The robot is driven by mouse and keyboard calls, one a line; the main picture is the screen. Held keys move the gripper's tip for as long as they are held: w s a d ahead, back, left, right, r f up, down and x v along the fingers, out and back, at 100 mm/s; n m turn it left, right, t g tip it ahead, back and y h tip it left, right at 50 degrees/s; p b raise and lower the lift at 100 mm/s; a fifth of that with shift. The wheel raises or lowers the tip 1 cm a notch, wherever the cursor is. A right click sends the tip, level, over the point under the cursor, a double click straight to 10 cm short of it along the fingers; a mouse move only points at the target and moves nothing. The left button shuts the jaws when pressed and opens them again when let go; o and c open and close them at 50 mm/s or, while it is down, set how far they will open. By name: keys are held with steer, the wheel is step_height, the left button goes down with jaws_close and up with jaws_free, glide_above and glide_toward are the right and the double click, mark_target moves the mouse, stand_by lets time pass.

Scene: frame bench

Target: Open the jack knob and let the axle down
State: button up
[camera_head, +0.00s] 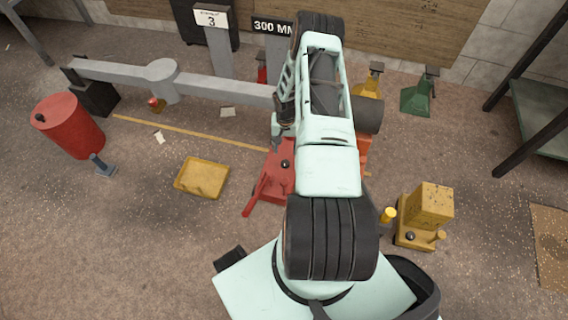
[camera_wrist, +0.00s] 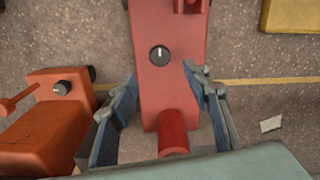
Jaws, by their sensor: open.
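A red jack (camera_wrist: 172,30) lies below my gripper in the wrist view; it also shows in the head view (camera_head: 283,165), partly behind my arm. On its top is a round black knob (camera_wrist: 160,55) with a white mark that runs up and down the picture. A red cylinder (camera_wrist: 172,133) stands nearer the palm. My gripper (camera_wrist: 160,78) is open, one blue-grey finger on each side of the jack body, with nothing held. Contact cannot be told. The grey axle beam (camera_head: 225,89) with a round hub runs in from the left; its right end is hidden behind my arm.
An orange-red jack (camera_wrist: 45,125) with its own knob stands close on the left in the wrist view. A yellow jack (camera_head: 425,215) stands right of my arm. A yellow tray (camera_head: 202,177) and red drum (camera_head: 68,124) are left. Floor at lower left is clear.

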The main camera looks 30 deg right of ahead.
mark_target(285, 163)
step_height(285, 163, down, 10)
steer(key=b, duration=0.3)
steer(key=shift+b, duration=0.35)
steer(key=shift+c, duration=0.4)
steer(key=c, duration=1.1)
